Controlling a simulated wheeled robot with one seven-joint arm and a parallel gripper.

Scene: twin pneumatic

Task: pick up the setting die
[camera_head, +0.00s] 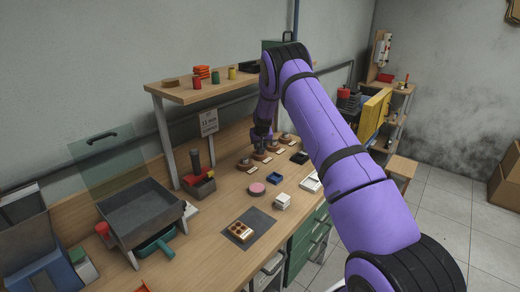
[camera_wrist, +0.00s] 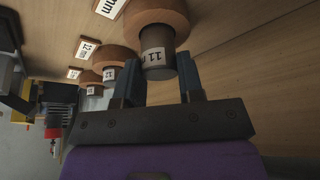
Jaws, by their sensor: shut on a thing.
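The setting die (camera_wrist: 157,55) is a short grey-brown cylinder with a white band reading "11 m" and the rest turned out of sight. In the wrist view it stands against a round brown base (camera_wrist: 157,14); I cannot tell whether it is seated or slightly lifted. My gripper (camera_wrist: 159,76) is shut on the die, one finger on each side. In the head view my gripper (camera_head: 262,138) is low over the row of bases, and the held die is hard to make out. Other dies on brown bases (camera_wrist: 116,55) stand in a line beside it, with size cards such as "12 mm" (camera_wrist: 87,48).
A sign on a post (camera_head: 208,123) stands behind the row. A shelf (camera_head: 200,92) with small coloured pieces is above. A pink disc (camera_head: 257,189), blue tray (camera_head: 276,179), white blocks (camera_head: 283,201) and a dark mat (camera_head: 262,222) lie in front on the bench.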

